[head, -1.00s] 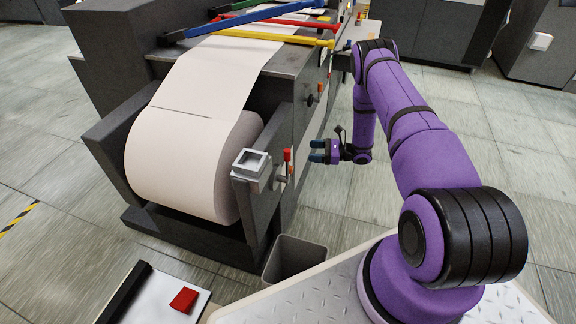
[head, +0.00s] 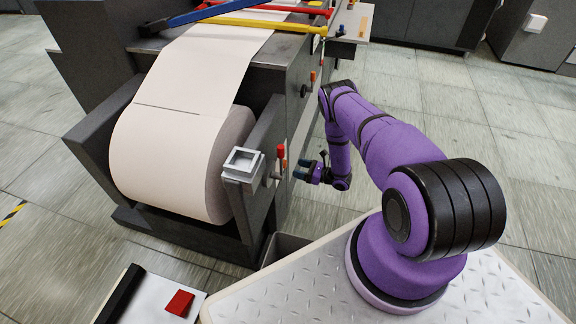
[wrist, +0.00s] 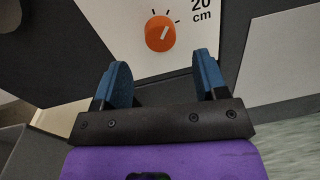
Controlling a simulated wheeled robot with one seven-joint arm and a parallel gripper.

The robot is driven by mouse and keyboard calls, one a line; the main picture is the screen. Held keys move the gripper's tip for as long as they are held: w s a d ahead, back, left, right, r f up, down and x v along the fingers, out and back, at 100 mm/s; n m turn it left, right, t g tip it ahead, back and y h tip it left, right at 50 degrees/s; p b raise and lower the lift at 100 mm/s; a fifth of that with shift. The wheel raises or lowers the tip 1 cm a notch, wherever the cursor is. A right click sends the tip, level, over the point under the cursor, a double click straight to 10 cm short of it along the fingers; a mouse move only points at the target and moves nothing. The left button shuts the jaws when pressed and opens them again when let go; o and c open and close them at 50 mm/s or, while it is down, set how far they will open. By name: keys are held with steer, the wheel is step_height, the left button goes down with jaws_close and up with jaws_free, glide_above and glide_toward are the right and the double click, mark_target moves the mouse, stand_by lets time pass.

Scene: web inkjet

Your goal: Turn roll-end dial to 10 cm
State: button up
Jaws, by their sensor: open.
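The roll-end dial (wrist: 160,34) is an orange round knob on a white plate, with short black tick marks around its upper side. Its white pointer line tilts up and slightly right. The label "20 cm" (wrist: 202,9) is printed at its upper right; other labels are out of view. My gripper (wrist: 162,72) is open and empty, its two blue fingers pointing at the plate, one on either side below the dial and apart from it. In the head view my gripper (head: 303,169) is beside the machine's right side, and the dial cannot be seen there.
The large paper roll (head: 170,155) sits in the machine's dark frame. A red-topped lever (head: 282,154) and a grey square fitting (head: 243,163) stick out near my gripper. A grey bin (head: 284,248) is partly hidden by my base. Floor to the right is free.

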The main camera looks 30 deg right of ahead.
mark_target(286, 164)
steer(key=shift+x, duration=2.75)
steer(key=c, duration=0.9)
